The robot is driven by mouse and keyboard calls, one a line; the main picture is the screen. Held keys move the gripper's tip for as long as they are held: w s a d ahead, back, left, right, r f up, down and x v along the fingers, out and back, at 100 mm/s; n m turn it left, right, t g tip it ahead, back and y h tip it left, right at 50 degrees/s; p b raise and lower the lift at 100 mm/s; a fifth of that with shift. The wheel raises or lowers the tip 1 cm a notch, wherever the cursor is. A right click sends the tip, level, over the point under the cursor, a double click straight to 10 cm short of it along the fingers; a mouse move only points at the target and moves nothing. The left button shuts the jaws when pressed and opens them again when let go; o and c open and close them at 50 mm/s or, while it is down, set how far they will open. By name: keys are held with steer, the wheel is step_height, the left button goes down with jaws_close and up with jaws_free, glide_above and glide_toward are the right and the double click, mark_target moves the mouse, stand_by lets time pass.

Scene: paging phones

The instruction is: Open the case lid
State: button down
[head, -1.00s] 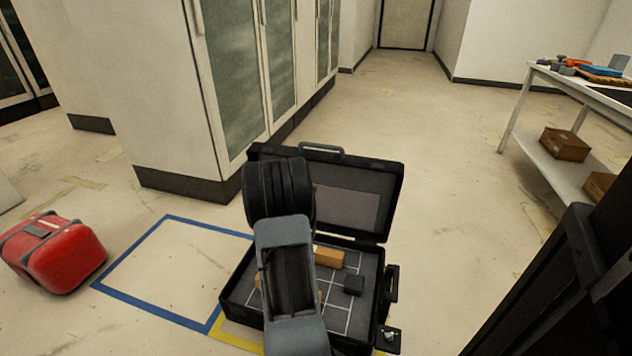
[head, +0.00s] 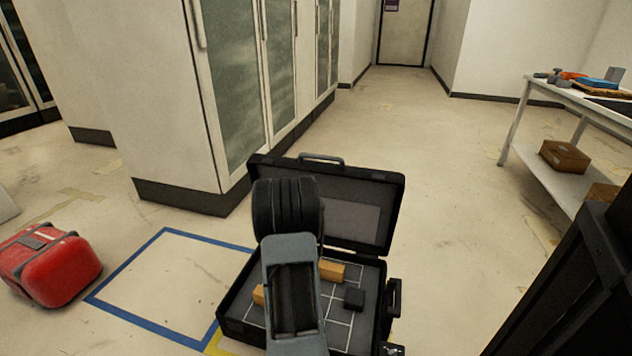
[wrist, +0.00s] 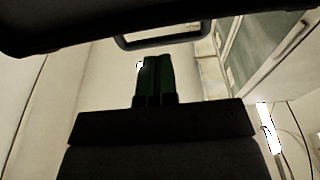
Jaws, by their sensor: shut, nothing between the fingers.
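The black case (head: 376,325) is on the floor in front of me. Its lid (head: 383,190) stands raised at the back, leaning away from me, with its grey lining and top handle showing. My arm covers the lid's left part and the middle of the case in the head view, and hides my gripper there. In the wrist view my gripper (wrist: 155,80) is shut and empty, its dark green fingers together. A dark edge with a handle (wrist: 165,38), apparently the lid's, crosses the top of the wrist view. Any contact with the lid cannot be told.
Inside the case are orange blocks (head: 331,271) and a dark block (head: 354,300) on a white-lined grid. A blue-taped square (head: 150,245) and a red bag (head: 55,268) are at left. Glass-door cabinets (head: 235,90) stand behind, a white table (head: 560,95) at right. The floor beyond is clear.

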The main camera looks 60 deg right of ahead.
steer(key=b+x, duration=0.2)
steer(key=x, duration=0.5)
steer(key=shift+d, duration=0.35)
steer(key=shift+w+r, duration=0.1)
steer(key=shift+w, duration=0.05)
